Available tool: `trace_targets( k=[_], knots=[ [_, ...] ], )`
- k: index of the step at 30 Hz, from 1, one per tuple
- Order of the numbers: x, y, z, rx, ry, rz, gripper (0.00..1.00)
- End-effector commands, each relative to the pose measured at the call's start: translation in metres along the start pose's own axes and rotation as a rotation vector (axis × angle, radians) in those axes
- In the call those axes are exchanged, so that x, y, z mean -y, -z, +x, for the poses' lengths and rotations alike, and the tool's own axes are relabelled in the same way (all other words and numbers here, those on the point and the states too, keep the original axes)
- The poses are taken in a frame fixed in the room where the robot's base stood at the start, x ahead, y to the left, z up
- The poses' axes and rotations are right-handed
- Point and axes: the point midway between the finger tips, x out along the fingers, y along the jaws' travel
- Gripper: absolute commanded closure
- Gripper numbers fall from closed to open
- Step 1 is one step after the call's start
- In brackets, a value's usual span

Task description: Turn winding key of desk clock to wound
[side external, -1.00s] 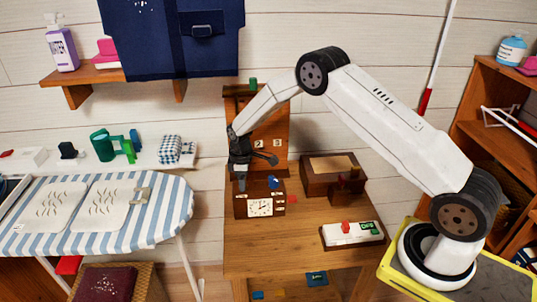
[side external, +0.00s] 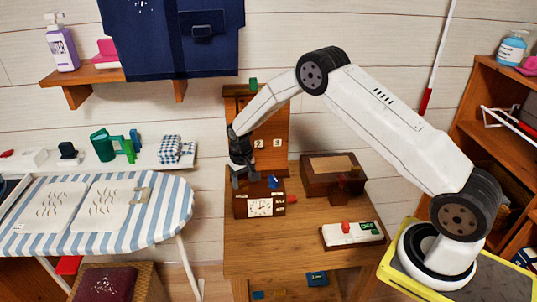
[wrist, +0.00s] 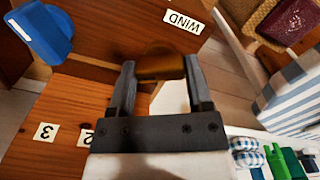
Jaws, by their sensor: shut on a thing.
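The desk clock (side external: 241,207) is a brown wooden box with a white dial, standing on the wooden desk. A blue knob (side external: 273,182) sits on its top, also large at upper left in the wrist view (wrist: 40,32). My gripper (side external: 240,182) is at the clock's left end, pointing down. In the wrist view my gripper (wrist: 158,68) is shut on the brass winding key (wrist: 160,66), one finger on each side. A white "WIND" label (wrist: 184,21) lies beside the key on the clock. A wound mark is not readable.
A wooden box (side external: 318,184) stands behind and right of the clock. A white device with a red knob (side external: 346,227) lies at the desk's front right. The desk's back panel (side external: 270,135) carries number labels. Bare desk (side external: 265,245) is in front of the clock.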

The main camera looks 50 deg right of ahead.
Motion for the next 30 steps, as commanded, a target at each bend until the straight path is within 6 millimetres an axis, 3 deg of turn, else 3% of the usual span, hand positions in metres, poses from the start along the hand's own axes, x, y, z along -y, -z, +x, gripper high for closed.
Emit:
trace_targets(
  k=[15,30],
  knots=[
    [0.0001,0.0007,-0.0014,-0.001,0.0,0.391,0.94],
    [0.0001,0.0008,-0.0015,-0.002,0.001,0.462,0.94]
  ],
)
